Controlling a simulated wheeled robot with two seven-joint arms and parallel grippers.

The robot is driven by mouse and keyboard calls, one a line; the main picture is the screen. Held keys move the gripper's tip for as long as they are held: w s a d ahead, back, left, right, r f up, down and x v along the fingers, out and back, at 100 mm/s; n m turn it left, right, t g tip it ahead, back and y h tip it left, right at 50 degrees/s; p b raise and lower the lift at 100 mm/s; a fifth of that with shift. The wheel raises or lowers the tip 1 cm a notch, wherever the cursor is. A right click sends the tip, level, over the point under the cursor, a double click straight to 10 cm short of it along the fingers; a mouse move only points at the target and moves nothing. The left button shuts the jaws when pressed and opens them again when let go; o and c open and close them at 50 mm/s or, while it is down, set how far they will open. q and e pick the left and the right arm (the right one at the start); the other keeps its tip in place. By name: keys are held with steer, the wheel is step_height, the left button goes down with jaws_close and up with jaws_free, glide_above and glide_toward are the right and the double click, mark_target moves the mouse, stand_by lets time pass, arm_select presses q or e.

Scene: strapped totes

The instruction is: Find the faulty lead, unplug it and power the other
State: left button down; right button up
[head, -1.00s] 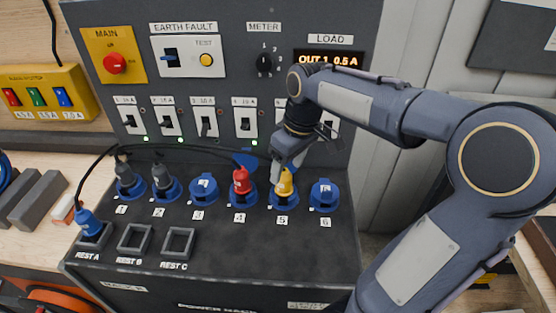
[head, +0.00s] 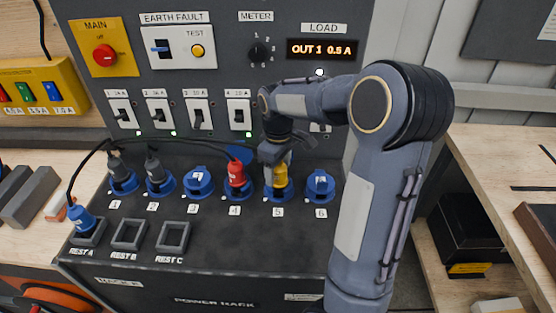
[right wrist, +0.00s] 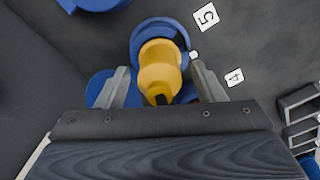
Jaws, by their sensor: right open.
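The yellow plug (head: 280,176) sits in outlet 5 (head: 277,193); it also shows in the right wrist view (right wrist: 160,68). My right gripper (head: 276,161) is open over it, with one finger on each side of the plug in the right wrist view (right wrist: 161,86). The red plug (head: 236,173) is in outlet 4. Dark plugs sit in outlet 1 (head: 118,165) and outlet 2 (head: 153,168). A blue plug (head: 80,217) with a black cable sits in REST A. The display (head: 321,49) reads OUT 1 0.5 A. My left gripper is out of view.
REST B (head: 129,235) and REST C (head: 173,237) are empty. Green lights show under switches 1, 2 and 4; my arm hides some switches. The meter knob (head: 259,52) is above.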

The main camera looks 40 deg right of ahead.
steer(key=shift+c, duration=0.4)
steer(key=c, duration=1.1)
steer(key=shift+o, duration=0.2)
steer(key=n, duration=0.3)
steer(key=shift+n+p, duration=0.35)
steer(key=shift+n, duration=1.15)
steer(key=shift+a+n+p, duration=0.1)
steer(key=shift+n+p, duration=0.2)
steer(key=shift+n, duration=1.2)
steer(key=shift+r, duration=0.1)
